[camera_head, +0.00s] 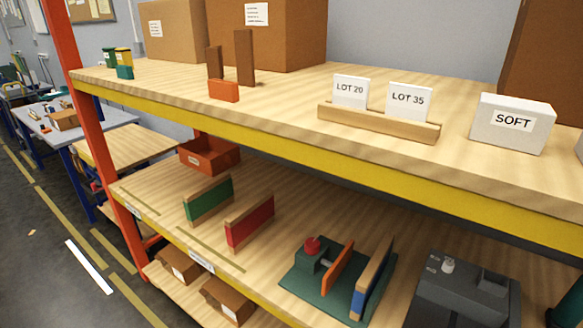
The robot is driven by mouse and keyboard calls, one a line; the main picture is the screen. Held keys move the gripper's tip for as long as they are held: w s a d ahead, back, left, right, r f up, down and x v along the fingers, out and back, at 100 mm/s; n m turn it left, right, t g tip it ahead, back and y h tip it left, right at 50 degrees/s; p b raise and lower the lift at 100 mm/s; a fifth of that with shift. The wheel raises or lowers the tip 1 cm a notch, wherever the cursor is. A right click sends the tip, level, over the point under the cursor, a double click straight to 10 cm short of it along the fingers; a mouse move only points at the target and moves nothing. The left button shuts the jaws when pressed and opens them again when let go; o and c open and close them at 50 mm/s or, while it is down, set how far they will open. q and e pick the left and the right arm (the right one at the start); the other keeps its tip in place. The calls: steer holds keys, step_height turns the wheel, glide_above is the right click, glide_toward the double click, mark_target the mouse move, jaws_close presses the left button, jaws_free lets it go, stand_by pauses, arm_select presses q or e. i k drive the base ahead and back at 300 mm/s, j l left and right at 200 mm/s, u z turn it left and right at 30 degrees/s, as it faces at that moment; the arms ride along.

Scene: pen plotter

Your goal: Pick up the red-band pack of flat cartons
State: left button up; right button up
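The red-band pack of flat cartons (250,221) stands on edge on the middle shelf, brown with a wide red face. A similar green-band pack (208,199) stands to its left and a little behind. A blue-band pack (371,279) stands further right on a dark green fixture (317,282), beside an orange plate (338,266). Neither of my grippers shows in this view.
The upper shelf with a yellow front beam (290,160) overhangs the packs. An orange bin (208,155) sits behind them, and a red-orange post (88,120) stands at the left. A dark grey machine (462,296) is at the right. Bare shelf lies between red-band pack and fixture.

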mark_target(246, 223)
steer(key=i+j, duration=0.3)
steer(key=j, duration=0.15)
steer(key=i+j, duration=0.35)
steer(key=j, duration=0.15)
steer(key=i+j, duration=0.3)
steer(key=j, duration=0.15)
